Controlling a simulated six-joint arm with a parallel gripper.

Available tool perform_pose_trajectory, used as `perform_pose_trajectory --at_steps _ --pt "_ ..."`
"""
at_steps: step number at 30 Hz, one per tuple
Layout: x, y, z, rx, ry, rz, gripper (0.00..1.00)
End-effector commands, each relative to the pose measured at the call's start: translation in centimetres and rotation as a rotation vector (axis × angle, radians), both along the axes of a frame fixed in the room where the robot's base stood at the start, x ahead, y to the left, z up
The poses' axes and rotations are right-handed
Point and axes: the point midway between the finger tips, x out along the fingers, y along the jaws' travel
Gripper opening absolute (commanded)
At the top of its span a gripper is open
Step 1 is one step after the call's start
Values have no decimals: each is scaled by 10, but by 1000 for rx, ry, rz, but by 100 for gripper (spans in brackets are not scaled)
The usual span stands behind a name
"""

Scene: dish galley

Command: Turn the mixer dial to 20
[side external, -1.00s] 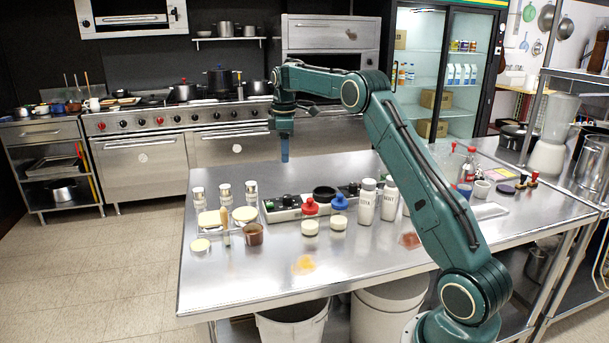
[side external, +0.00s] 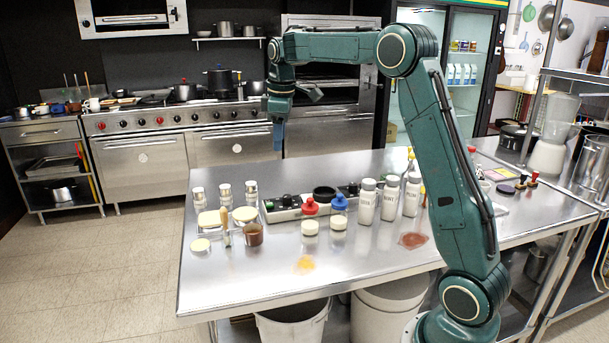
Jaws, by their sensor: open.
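A low metal panel (side external: 287,214) with several dark knobs lies across the middle of the steel table. A wide black round piece (side external: 324,193) stands out on it, with a dark knob (side external: 349,189) to its right and dark green-lit parts to its left. I cannot tell which is the mixer dial, and any numbers are too small to read. My gripper (side external: 278,138) points down, high above the panel and clear of it. It is open and holds nothing that I can see; its blue fingers show almost edge-on.
Three small jars (side external: 224,194), pale lids and a brown cup (side external: 253,235) are at left.

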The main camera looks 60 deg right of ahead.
Motion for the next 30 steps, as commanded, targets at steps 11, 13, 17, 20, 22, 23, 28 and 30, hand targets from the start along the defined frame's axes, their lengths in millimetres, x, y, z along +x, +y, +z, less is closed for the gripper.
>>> perform_pose_trajectory --at_steps 11,13,17,20,22,23,28,30 --pt "-26 35 21 -1 -46 -46 48" --pt "-32 41 23 0 -54 -55 48" --pt "-40 50 27 1 -67 -70 48" --pt "-45 55 30 2 -74 -78 48" --pt "-47 57 30 3 -76 -82 48" --pt "-48 58 31 3 -78 -84 48" --pt "-50 61 32 4 -81 -87 48" --pt "-50 61 32 4 -82 -88 48"
